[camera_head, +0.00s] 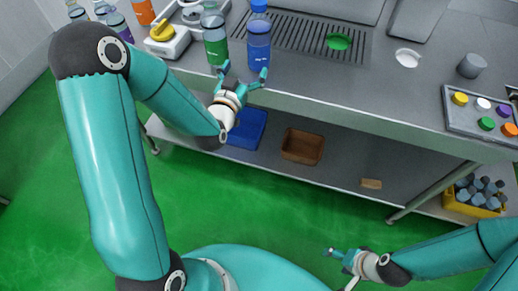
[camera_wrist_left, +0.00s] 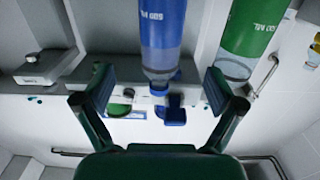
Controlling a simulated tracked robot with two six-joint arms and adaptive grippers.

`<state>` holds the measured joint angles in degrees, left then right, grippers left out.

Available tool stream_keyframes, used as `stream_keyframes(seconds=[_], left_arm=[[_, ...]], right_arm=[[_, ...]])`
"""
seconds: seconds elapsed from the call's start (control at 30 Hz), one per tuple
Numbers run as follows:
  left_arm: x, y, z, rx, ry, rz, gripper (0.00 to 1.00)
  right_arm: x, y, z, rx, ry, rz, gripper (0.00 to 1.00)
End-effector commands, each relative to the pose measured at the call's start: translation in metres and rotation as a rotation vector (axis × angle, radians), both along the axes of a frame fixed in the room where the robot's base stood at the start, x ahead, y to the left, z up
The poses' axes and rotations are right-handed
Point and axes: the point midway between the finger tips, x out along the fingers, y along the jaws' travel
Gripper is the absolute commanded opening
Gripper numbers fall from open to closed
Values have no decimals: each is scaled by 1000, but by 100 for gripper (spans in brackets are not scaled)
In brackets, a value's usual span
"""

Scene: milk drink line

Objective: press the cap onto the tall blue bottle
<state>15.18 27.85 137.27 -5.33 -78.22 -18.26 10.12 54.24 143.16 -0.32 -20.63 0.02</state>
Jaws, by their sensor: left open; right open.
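The tall blue bottle (camera_head: 259,42) stands upright near the front edge of the steel counter. My right gripper (camera_head: 338,266) is open and empty, low over the floor.
A green bottle (camera_head: 214,38) stands close left of the blue one. A drain grate (camera_head: 300,34) lies to the right, and a tray of coloured caps (camera_head: 451,113) lies at the far right. A blue bin (camera_head: 247,130) and a brown bin (camera_head: 302,147) are on the lower shelf.

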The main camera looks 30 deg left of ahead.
Motion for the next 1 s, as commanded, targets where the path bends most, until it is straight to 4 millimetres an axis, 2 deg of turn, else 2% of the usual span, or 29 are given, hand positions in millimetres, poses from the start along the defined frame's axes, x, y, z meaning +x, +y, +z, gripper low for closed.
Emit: stream_keyframes(seconds=[0.07, 0.17, 0.27, 0.33, 0.47, 0.5, 0.6, 0.7, 0.8, 0.9, 1.0], left_arm=[[0, -4, -10, -13, 28, -11, 94], [-2, -16, -37, -51, 111, -40, 94], [-9, -37, -81, -115, 251, -85, 94], [-21, -57, -120, -172, 380, -122, 94], [-62, -98, -195, -287, 663, -190, 94], [-79, -111, -215, -321, 753, -208, 94], [-126, -140, -259, -400, 972, -241, 94], [-174, -163, -288, -462, 1168, -262, 94], [-212, -179, -304, -506, 1320, -270, 94], [-239, -187, -312, -532, 1419, -272, 94], [-252, -191, -314, -546, 1468, -271, 94]], right_arm=[[0, 0, 0, 0, 0, 0, 72], [0, 0, 0, 0, 0, 0, 72], [0, 0, 0, 0, 0, 0, 72], [0, 0, 0, 0, 0, 0, 72], [0, 0, 0, 0, 0, 0, 72], [0, 0, 0, 0, 0, 0, 72], [0, 0, 0, 0, 0, 0, 72], [0, 0, 0, 0, 0, 0, 72], [0, 0, 0, 0, 0, 0, 72], [0, 0, 0, 0, 0, 0, 72], [0, 0, 0, 0, 0, 0, 72]])
